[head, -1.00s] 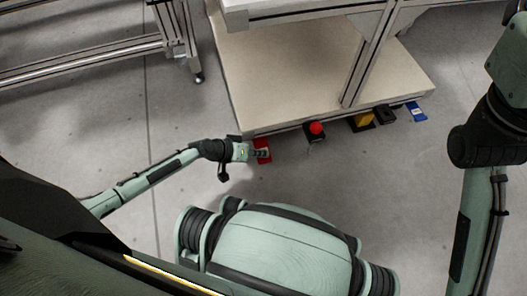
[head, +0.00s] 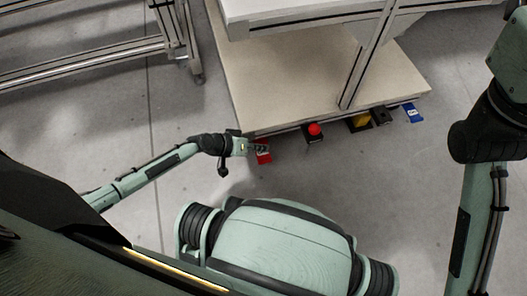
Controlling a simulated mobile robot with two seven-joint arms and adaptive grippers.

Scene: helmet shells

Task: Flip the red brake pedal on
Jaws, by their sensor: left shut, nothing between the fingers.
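The red brake pedal (head: 264,157) sticks out from the front edge of the low shelf, near its left corner. My left gripper (head: 262,148) is shut and empty, with its fingertips over the upper part of the pedal. From above I cannot tell whether the fingers touch it. The fingers hide part of the pedal. My right arm hangs at the right edge of the head view, and its gripper is out of the picture.
Along the same shelf (head: 290,85) edge sit a red push button (head: 314,130), a yellow pedal (head: 359,122), a black block (head: 381,117) and a blue pedal (head: 412,114). A metal frame (head: 90,66) stands at upper left. The floor before the shelf is clear.

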